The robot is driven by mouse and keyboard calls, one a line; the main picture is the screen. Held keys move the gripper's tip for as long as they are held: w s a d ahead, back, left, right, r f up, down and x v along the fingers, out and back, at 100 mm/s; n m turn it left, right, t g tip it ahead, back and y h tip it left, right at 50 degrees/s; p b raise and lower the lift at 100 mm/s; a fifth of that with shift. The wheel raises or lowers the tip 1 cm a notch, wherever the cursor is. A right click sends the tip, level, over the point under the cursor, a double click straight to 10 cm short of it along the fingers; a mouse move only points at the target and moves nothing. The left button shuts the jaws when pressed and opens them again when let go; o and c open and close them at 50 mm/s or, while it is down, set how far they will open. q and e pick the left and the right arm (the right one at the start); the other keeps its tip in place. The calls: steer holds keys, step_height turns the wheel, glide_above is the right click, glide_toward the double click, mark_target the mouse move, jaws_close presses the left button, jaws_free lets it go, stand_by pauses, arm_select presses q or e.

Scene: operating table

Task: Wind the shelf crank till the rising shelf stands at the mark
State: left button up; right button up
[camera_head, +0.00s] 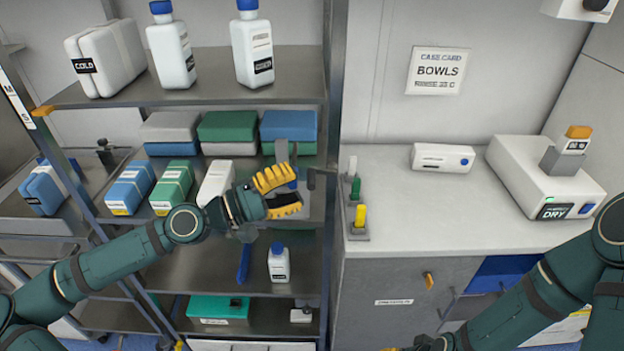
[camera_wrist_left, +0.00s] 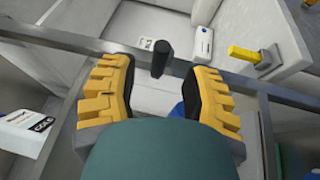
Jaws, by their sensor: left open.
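The shelf unit's upper shelf (camera_head: 215,92) has an orange tab (camera_head: 42,111) at its left end, beside a lettered strip (camera_head: 18,104) on the left post. A grey crank part (camera_head: 311,181) shows by the right post. My left gripper (camera_head: 298,190) is open and reaches right toward it, its far side partly hidden by the fingers. In the left wrist view a black crank grip (camera_wrist_left: 163,58) stands just beyond and between the open fingertips (camera_wrist_left: 163,88), apart from them. My right gripper is at most barely in view at the bottom edge; its jaws are not readable.
A white cold box (camera_head: 105,60) and two bottles (camera_head: 171,50) stand on the upper shelf. Boxes (camera_head: 228,126) and packs fill the level below.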

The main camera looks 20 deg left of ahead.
mark_target(312, 176)
arm_select(q)
steer(key=shift+x, duration=2.1)
jaws_close()
